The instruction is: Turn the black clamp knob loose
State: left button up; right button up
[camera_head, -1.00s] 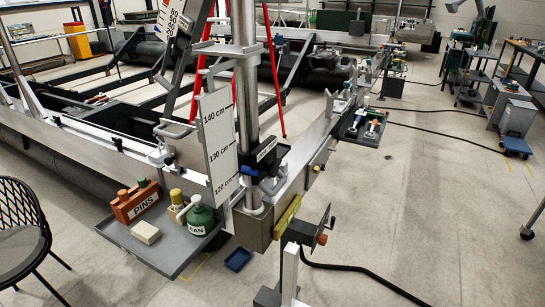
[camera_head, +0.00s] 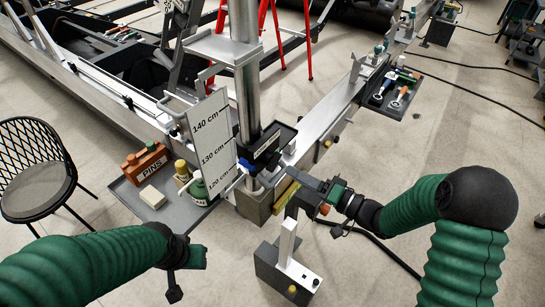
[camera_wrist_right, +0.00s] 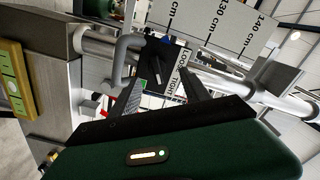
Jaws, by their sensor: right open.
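The black clamp (camera_head: 252,152) sits around the upright metal post (camera_head: 244,95), with a white label and a bit of blue below it. In the right wrist view the black clamp body (camera_wrist_right: 152,72) lies ahead, between and beyond the fingertips. I cannot make out the knob's outline for certain. My right gripper (camera_head: 298,180) is to the right of and below the clamp, pointing left towards the post. In the wrist view its two dark fingers (camera_wrist_right: 160,92) are apart with nothing held. My left gripper (camera_head: 185,268) is at the lower left, away from the clamp; its fingers are unclear.
A white height scale (camera_head: 212,140) stands just left of the post. A grey tray (camera_head: 185,215) holds an orange PINS box (camera_head: 147,162), a pale block and a green can. A black tray of tools (camera_head: 396,96) hangs at the right. A chair (camera_head: 35,165) stands left.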

aim_at(278, 162)
jog(key=x, duration=0.2)
jog(key=p+x, duration=0.1)
jog(key=x, duration=0.2)
jog(key=w+x, duration=0.1)
jog(key=x, duration=0.1)
jog(key=shift+w+d+f+p, duration=0.1)
jog(key=shift+w+f+p, duration=0.1)
jog(key=shift+p, duration=0.2)
jog(key=shift+w+a, duration=0.1)
jog(key=shift+a, duration=0.3)
jog(key=c, duration=0.3)
jog(key=shift+c, duration=1.3)
jog(key=shift+d, duration=0.4)
grip_shut()
pick_arm(q)
jog(key=shift+w+d+r, duration=0.15)
jog(key=shift+d+r, duration=0.1)
jog(key=shift+r, duration=0.35)
jog(key=shift+w+d+r, duration=0.15)
jog(key=shift+d+r, duration=0.05)
jog(key=shift+r, duration=0.35)
pick_arm(e)
jog(key=shift+a, duration=0.1)
